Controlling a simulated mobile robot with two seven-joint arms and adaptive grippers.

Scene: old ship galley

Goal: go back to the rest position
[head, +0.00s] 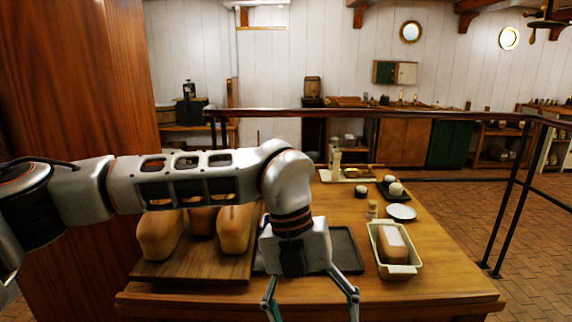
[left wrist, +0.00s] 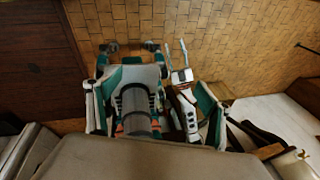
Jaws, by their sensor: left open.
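My left arm reaches in from the left in the head view, across the wooden table. My left gripper (head: 312,300) points down over the table's near edge, its two fingers spread wide with nothing between them. In the left wrist view the gripper's grey body fills the bottom, and parts of my own body show beyond it above a tiled floor. A slim white part with two prongs there may be my right gripper; its state is unclear. The right arm does not show in the head view.
The table (head: 448,290) holds loaves on a wooden board (head: 190,270), a dark tray (head: 345,250) partly hidden behind my gripper, a loaf in a cream dish (head: 404,270), a plate (head: 401,212) and small jars. A railing (head: 400,113) stands behind. Open floor lies to the right.

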